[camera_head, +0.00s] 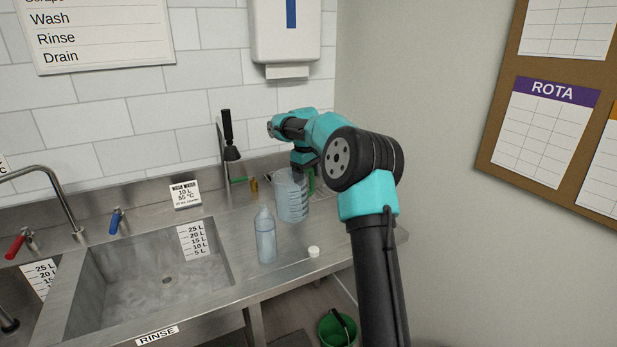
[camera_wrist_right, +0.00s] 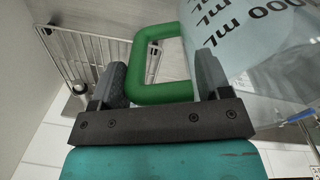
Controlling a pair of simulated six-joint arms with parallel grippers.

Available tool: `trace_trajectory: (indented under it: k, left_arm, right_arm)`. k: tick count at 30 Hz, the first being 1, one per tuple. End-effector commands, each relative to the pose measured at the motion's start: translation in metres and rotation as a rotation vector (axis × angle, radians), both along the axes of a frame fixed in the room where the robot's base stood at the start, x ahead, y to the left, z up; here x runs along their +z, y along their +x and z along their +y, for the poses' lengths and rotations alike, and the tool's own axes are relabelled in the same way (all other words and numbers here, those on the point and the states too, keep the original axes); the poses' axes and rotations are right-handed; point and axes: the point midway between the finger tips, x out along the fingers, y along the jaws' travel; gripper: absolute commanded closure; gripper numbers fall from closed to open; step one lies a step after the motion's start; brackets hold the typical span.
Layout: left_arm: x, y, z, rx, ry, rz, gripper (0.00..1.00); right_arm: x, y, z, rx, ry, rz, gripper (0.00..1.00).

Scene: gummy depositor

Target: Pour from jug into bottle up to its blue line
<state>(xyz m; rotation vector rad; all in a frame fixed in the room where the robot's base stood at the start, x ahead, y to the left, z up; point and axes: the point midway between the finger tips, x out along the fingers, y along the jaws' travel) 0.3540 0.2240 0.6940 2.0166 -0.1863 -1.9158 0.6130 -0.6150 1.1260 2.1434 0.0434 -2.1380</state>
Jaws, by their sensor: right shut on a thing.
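The clear jug (camera_head: 291,198) with measuring marks and a green handle stands upright at the counter's back right, or just above it; I cannot tell which. My right gripper (camera_head: 306,168) is shut on its green handle. In the right wrist view, the fingers (camera_wrist_right: 162,80) sit on either side of the handle (camera_wrist_right: 160,94), beside the jug wall (camera_wrist_right: 275,62) with its black mL lettering. The clear, narrow-necked bottle (camera_head: 265,238) stands upright on the counter, left of and nearer than the jug. Its blue line and the liquid levels cannot be made out. My left gripper is not in view.
A small white cap (camera_head: 313,252) lies right of the bottle. The sink basin (camera_head: 150,275) opens to the left. A wire rack (camera_wrist_right: 85,60) shows in the wrist view. A green bucket (camera_head: 337,330) is below the counter.

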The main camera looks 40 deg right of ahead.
Motion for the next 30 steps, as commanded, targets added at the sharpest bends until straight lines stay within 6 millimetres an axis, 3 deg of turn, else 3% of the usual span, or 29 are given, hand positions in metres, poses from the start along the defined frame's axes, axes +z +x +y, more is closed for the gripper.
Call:
trace_trajectory:
  k: [21,30]
  left_arm:
    - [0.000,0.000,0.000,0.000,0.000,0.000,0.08]
    - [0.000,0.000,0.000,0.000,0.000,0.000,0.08]
  right_arm:
    - [0.025,0.008,0.018,0.016,-0.180,-0.021,0.92]
    - [0.026,0.008,0.019,0.015,-0.193,-0.023,0.92]
